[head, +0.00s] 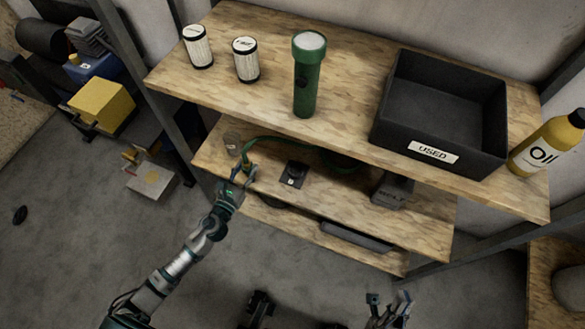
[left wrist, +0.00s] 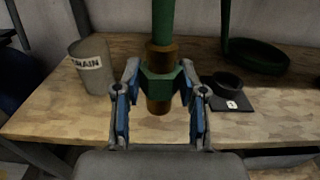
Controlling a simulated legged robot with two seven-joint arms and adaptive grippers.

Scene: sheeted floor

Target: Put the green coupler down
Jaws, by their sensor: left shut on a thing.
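The green coupler (left wrist: 158,88) is a green hexagonal body with brass-brown ends on a green hose (left wrist: 163,20). In the left wrist view my left gripper (left wrist: 158,100) is shut on it, one blue-padded finger on each side. The coupler hangs upright, its brass end pointing down over the wooden shelf; I cannot tell whether it touches the shelf. In the head view my left gripper (head: 238,178) is at the front left edge of the middle shelf (head: 330,190). My right gripper (head: 388,302) is low in the head view, away from the shelves, with its fingers apart and nothing between them.
A grey can marked DRAIN (left wrist: 91,66) stands left of the coupler. A black ring-shaped holder with a numbered plate (left wrist: 231,90) is on the right. The top shelf (head: 345,120) overhangs, bearing two filters, a green flashlight (head: 306,85), the USED bin (head: 385,135) and an oil bottle (head: 545,145).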

